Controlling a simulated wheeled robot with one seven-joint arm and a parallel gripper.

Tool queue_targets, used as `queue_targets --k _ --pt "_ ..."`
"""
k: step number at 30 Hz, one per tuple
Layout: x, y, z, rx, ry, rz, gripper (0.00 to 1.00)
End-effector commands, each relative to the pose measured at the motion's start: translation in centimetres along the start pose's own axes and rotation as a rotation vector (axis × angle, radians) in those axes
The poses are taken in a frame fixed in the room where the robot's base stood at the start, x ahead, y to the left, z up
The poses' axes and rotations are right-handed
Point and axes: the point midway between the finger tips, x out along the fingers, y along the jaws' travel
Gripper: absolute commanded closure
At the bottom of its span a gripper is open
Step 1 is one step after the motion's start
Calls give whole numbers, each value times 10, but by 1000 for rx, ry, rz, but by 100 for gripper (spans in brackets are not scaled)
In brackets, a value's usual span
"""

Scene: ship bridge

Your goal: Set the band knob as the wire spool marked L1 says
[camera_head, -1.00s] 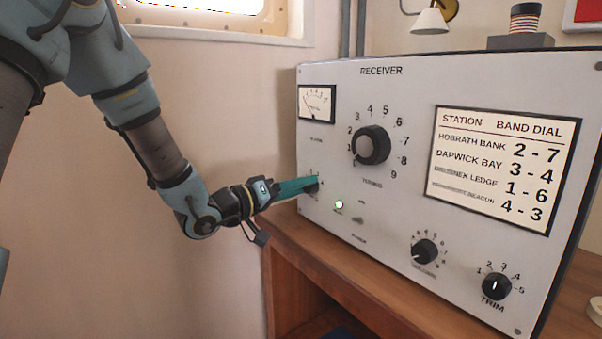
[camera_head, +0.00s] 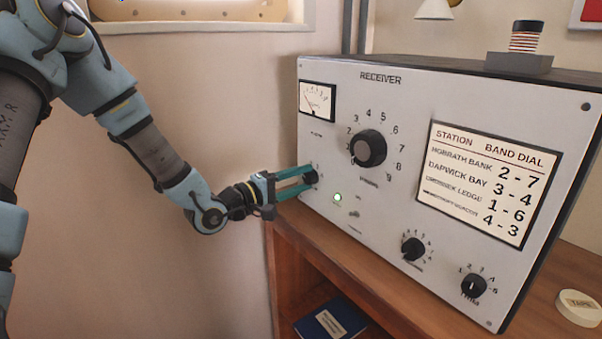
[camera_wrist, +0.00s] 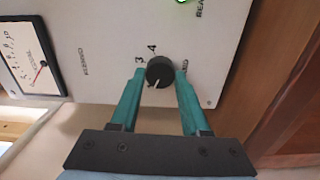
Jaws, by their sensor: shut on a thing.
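My gripper (camera_head: 309,181) has its two teal fingers on either side of a small black knob (camera_head: 312,178) at the receiver's left, below the meter. The wrist view shows this knob (camera_wrist: 160,72) between the fingertips (camera_wrist: 160,76), with a white pointer line toward the bottom of the picture and the figures 3 and 4 beside it. Its name is hidden or unreadable. A spool with striped windings (camera_head: 526,38) stands on a grey block on top of the receiver (camera_head: 400,100); no L1 mark is readable on it.
A station card (camera_head: 478,183) lists band and dial pairs. A large tuning knob (camera_head: 367,149), a lit green lamp (camera_head: 337,197), a small toggle, a lower knob (camera_head: 413,249) and a trim knob (camera_head: 474,286) share the panel. A blue book (camera_head: 331,324) lies in the shelf below.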

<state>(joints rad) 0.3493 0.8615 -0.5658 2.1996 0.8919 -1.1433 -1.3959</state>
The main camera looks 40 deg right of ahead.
Motion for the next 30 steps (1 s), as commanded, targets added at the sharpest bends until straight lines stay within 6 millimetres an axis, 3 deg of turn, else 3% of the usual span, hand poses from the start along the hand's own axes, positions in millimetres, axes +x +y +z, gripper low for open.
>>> queue_targets --k 19,20,27,30 --pt "0 0 0 -52 1 0 100" --pt "0 -1 0 -52 1 0 53" --pt "0 0 0 -51 0 0 26" --pt "0 0 0 -51 0 0 25"
